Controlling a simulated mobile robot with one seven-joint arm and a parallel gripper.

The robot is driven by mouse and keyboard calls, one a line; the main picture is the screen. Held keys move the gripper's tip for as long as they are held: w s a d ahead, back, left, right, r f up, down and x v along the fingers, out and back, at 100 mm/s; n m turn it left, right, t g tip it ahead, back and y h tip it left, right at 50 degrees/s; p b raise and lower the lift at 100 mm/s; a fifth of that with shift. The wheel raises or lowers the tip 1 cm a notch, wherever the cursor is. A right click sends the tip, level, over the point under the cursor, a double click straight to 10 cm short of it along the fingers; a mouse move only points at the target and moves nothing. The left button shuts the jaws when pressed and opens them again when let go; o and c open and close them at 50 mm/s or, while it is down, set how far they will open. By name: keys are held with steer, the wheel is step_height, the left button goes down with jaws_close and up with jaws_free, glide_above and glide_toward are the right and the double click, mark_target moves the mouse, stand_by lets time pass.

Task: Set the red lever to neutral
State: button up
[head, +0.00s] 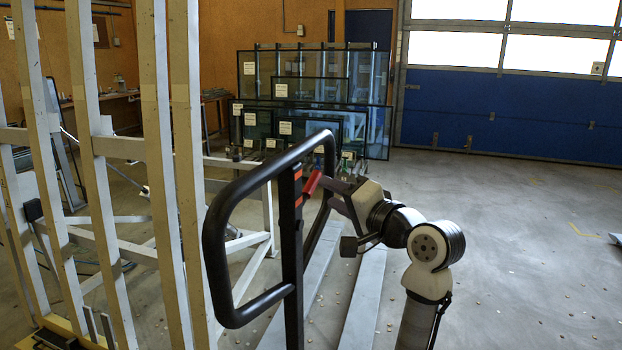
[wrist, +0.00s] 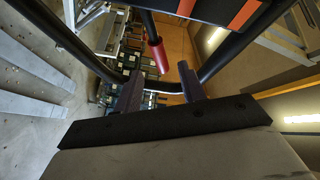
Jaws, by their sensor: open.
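The red lever (head: 313,183) is a short red grip beside the upright black post (head: 291,240) of a looped black handle (head: 218,215). In the wrist view the red lever (wrist: 157,54) shows just beyond the fingertips, between them in the picture. My gripper (head: 329,193) is at the right of the lever in the head view, close to it. In the wrist view my gripper (wrist: 160,76) has its two dark fingers apart with nothing held. I cannot tell whether a finger touches the lever. The lever's base is partly hidden by the post.
Black handle bars surround the gripper closely. A tall pale slatted frame (head: 181,150) stands at left, with pale floor beams (head: 362,300) below. Glass panes (head: 258,75) on racks stand at the back. The floor at right is open, up to a blue door (head: 480,110).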

mark_target(316, 185)
steer(key=p+x, duration=0.1)
steer(key=x, duration=0.6)
steer(key=shift+w+a, duration=0.1)
jaws_close()
